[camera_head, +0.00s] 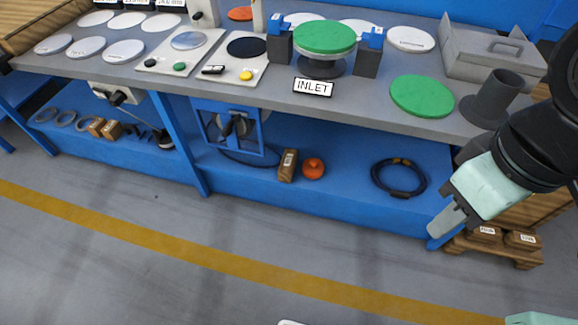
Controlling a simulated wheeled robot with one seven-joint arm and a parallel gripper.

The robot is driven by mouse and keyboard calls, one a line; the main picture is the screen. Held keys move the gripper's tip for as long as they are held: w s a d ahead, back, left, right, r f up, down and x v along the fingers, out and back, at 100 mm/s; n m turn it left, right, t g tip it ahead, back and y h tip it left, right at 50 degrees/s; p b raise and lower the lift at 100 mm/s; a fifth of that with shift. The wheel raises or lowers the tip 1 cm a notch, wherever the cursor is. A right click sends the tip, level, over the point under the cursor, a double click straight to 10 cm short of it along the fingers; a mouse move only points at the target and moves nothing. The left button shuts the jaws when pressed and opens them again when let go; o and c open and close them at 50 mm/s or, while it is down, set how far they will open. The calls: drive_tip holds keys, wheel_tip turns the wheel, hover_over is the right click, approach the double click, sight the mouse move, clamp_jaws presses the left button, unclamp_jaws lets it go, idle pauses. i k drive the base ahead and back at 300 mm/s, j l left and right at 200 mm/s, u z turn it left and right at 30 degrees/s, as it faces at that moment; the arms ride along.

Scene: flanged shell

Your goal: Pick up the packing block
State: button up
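A brown wooden block (288,165) with a small pale label stands on the blue lower shelf of the bench, just left of an orange round object (313,168). The label is too small to read, so I cannot confirm that this is the packing block. My gripper (440,222) is at the right, in front of the bench and well apart from these blocks. Its fingers point down and left and overlap in this view, so their opening is hidden. I see nothing held.
The grey bench top (390,120) overhangs the shelf (340,205). A blue bracket (262,125) hangs left of the labelled block. A coiled black cable (398,178) lies to its right. A pallet (495,249) with boxes stands right of my gripper. The floor in front is clear.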

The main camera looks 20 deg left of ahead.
sight(288, 164)
drive_tip(key=j+z, duration=0.15)
drive_tip(key=z, duration=0.3)
drive_tip(key=j+z, duration=0.15)
drive_tip(key=z, duration=0.25)
drive_tip(key=j+z, duration=0.15)
drive_tip(key=z, duration=0.3)
drive_tip(key=k+j+z, duration=0.2)
drive_tip(key=j, duration=0.25)
drive_tip(key=j+z, duration=0.15)
drive_tip(key=j, duration=0.35)
drive_tip(key=k+j+z, duration=0.2)
drive_tip(key=j, duration=0.25)
drive_tip(key=k+j+z, duration=0.2)
drive_tip(key=j, duration=0.2)
drive_tip(key=k+j+z, duration=0.2)
drive_tip(key=j, duration=0.2)
drive_tip(key=k+j, duration=0.2)
drive_tip(key=j, duration=0.15)
drive_tip(key=k+j, duration=0.45)
drive_tip(key=j, duration=0.25)
